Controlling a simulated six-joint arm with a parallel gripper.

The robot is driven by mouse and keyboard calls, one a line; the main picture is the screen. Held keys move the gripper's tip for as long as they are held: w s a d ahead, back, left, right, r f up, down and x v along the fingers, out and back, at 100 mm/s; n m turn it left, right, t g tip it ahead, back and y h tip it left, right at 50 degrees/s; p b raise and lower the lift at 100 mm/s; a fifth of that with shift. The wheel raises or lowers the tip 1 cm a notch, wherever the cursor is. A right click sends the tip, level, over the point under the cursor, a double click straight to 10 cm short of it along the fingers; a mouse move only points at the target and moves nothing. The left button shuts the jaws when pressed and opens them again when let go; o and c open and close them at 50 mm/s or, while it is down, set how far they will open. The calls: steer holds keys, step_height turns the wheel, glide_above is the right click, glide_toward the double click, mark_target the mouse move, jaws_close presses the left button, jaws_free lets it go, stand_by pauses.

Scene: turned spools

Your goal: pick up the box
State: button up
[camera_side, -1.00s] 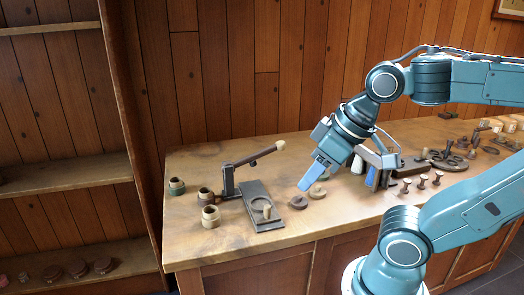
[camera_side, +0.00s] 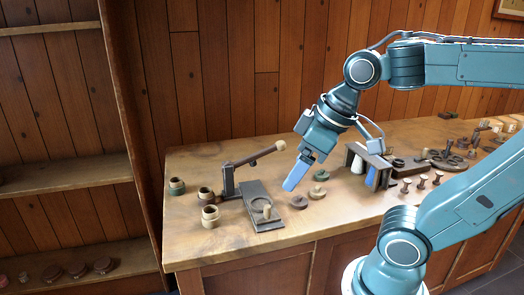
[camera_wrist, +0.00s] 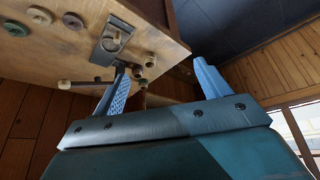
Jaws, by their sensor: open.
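I cannot surely pick out a box. Small pale block-like pieces (camera_side: 497,126) lie at the far right end of the table, too small to tell apart. My gripper (camera_side: 294,176) is over the middle of the table, pointing down and left, far from those pieces. In the side view its fingers overlap. In the wrist view both blue fingers of my gripper (camera_wrist: 160,68) are spread with nothing between them.
A lever device (camera_side: 262,192) stands left of my gripper, with several small cups (camera_side: 210,216) beside it. Rings (camera_side: 317,192) lie just right of my fingertips. A dark stand (camera_side: 370,165) is further right.

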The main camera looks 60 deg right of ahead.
steer(key=w+n+g, duration=0.2)
steer(key=w+n, duration=0.2)
steer(key=w, duration=0.4)
steer(key=n+g+y, duration=0.2)
steer(key=n+y, duration=0.1)
steer(key=n, duration=0.5)
glide_above(211, 219)
steer(key=s+d, duration=0.3)
steer(key=s, duration=0.1)
step_height(211, 219, down, 6)
steer(key=w+d+f+n+g+y, duration=0.1)
steer(key=w+d+f+n, duration=0.2)
steer(key=f, duration=0.4)
steer(key=shift+w+d+f+n, duration=0.25)
steer(key=shift+w+d+n, duration=0.15)
steer(key=shift+w+d, duration=0.6)
steer(key=shift+s, duration=0.1)
steer(key=shift+x, duration=4.3)
steer(key=shift+a, duration=0.15)
